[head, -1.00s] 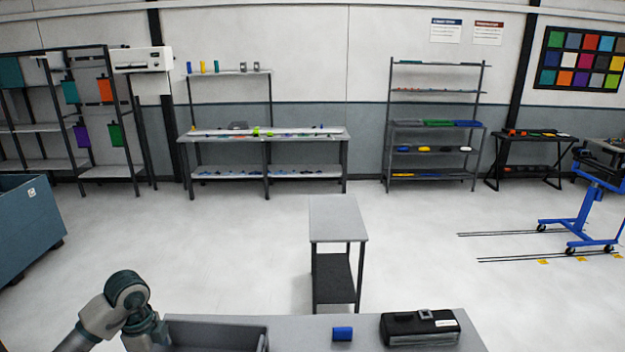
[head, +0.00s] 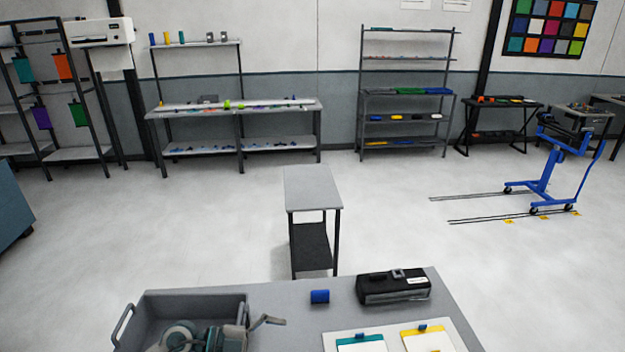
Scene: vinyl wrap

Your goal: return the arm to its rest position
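Part of my arm shows at the bottom left in the head view, in front of the grey bin (head: 195,306). Its rounded joint housings overlap the inside of the bin; I cannot tell whether they touch it. My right arm and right gripper are not in view. The grey worktable (head: 290,335) carries the bin, a small blue block (head: 319,296) and a black case (head: 393,287) with a white label.
A narrow grey stand (head: 312,188) stands beyond the table. Shelves (head: 408,92), a long bench (head: 235,108) and a blue wheeled lift (head: 545,180) are farther back, with clear floor between.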

